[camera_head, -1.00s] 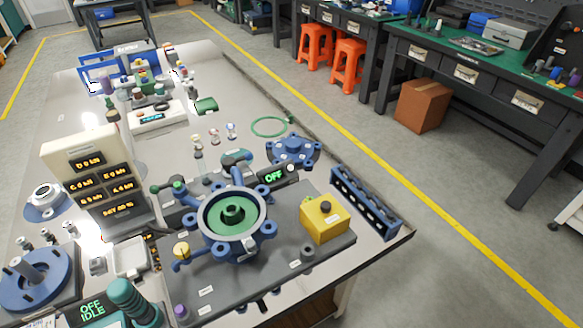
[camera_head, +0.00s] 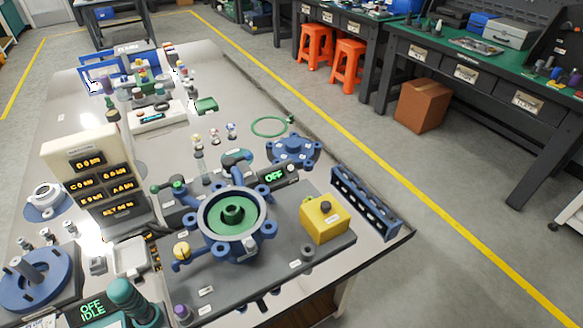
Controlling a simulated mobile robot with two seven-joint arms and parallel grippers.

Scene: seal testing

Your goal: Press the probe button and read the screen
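A yellow box (camera_head: 324,220) with a black button (camera_head: 325,207) on top sits on the grey base plate at the right of the fixture; I cannot tell if this is the probe button. A small dark screen (camera_head: 275,176) behind the fixture reads OFF in green. Another screen (camera_head: 93,308) at the lower left reads OFF and IDLE. A cream display unit (camera_head: 72,151) at the left shows several orange readings, too small to read surely. No probe is clearly identifiable. Neither of my grippers is in view.
A blue round fixture with a green inside (camera_head: 233,213) stands on the grey plate (camera_head: 270,265). A blue slotted rack (camera_head: 364,203) lies along the table's right edge. A blue flange (camera_head: 293,149) and a green ring (camera_head: 269,126) lie behind. Floor right of the table is clear.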

